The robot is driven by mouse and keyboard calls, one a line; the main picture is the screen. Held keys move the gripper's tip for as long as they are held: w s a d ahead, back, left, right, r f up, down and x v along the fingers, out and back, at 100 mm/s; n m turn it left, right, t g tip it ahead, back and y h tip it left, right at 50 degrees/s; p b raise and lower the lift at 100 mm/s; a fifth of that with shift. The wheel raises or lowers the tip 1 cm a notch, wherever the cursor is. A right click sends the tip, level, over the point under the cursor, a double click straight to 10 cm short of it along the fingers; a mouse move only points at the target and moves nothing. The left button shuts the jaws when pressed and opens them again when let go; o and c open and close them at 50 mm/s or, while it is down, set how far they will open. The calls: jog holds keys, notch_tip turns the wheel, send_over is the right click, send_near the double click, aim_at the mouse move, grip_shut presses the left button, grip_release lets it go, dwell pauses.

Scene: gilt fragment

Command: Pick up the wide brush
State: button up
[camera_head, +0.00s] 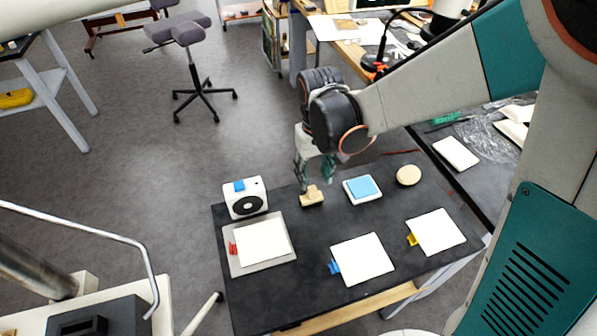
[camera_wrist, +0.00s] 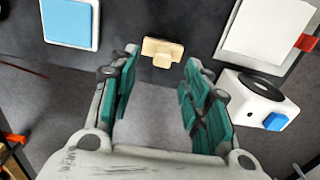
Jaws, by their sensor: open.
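A small tan wooden piece (camera_head: 312,198), blocky with a raised grip, sits near the far edge of the dark table; I take it to be the wide brush, though bristles cannot be made out. It also shows in the wrist view (camera_wrist: 162,52), just beyond and between the fingertips. My gripper (camera_head: 315,175) is open and empty, pointing down just above and behind the piece. In the wrist view its teal fingers (camera_wrist: 161,68) are spread wide, with a gap on both sides of the piece. I see no contact.
The dark table (camera_head: 310,245) also holds a white box with a black disc (camera_head: 246,198), a blue pad on a white tray (camera_head: 362,188), a round tan disc (camera_head: 408,175) and white sheets with coloured clips (camera_head: 362,260). Bare tabletop surrounds the tan piece.

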aim_at(312, 188)
jog(key=shift+a+f+b, duration=0.2)
jog(key=shift+f+b, duration=1.15)
jog(key=shift+f, duration=2.1)
jog(key=shift+r, duration=0.1)
jog(key=shift+c, duration=0.3)
grip_shut()
